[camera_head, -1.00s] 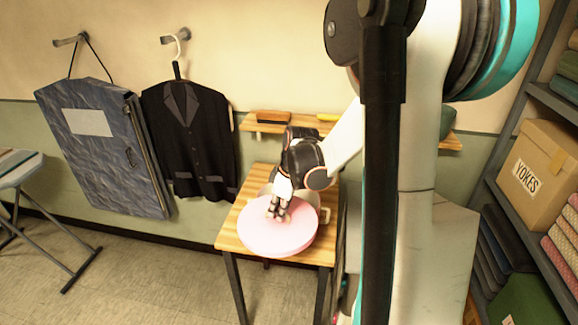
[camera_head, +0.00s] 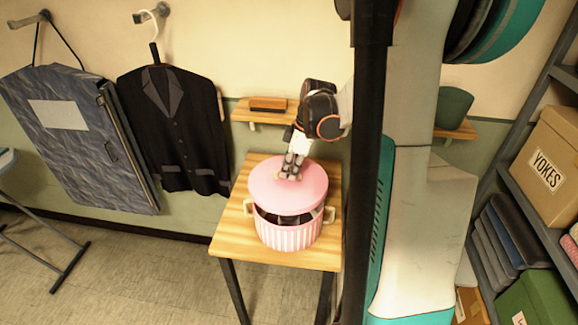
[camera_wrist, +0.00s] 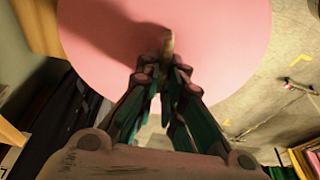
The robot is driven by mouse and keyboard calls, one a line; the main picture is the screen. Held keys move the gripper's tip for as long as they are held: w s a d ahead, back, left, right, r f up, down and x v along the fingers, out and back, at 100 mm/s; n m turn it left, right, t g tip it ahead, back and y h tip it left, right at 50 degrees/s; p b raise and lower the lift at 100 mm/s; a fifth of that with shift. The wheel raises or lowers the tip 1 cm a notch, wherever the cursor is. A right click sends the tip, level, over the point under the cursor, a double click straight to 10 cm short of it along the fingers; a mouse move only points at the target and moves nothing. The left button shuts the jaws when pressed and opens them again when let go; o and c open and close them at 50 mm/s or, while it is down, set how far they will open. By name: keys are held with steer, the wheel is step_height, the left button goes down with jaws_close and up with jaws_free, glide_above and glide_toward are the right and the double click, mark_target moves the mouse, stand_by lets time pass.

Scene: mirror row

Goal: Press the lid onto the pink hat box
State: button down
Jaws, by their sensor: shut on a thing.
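The pink hat box (camera_head: 288,238) stands upright on a small wooden table, with pale stripes and tan side handles. Its flat round pink lid (camera_head: 272,188) is above the box, shifted toward the back wall. The dark inside of the box shows along the front, below the lid's edge. My gripper (camera_head: 291,174) is shut on the small knob at the lid's middle. In the wrist view my fingers (camera_wrist: 167,68) close on the tan knob (camera_wrist: 168,42), with the lid (camera_wrist: 225,35) filling the top. Whether the lid's rear touches the box rim is hidden.
The table top (camera_head: 232,228) has bare wood to the left of the box. A shelf (camera_head: 262,115) with a brush is on the wall behind. A black jacket (camera_head: 172,125) and a garment bag (camera_head: 80,135) hang at left. Shelving with a box (camera_head: 548,160) stands at right.

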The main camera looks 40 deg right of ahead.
mark_target(290, 184)
steer(key=shift+f+b, duration=2.05)
steer(key=shift+f, duration=0.95)
steer(key=shift+f+b, duration=0.5)
steer(key=shift+b, duration=0.15)
stand_by(0.4)
steer(key=c, duration=1.6)
jaws_free()
steer(key=shift+c, duration=0.2)
steer(key=o, duration=0.5)
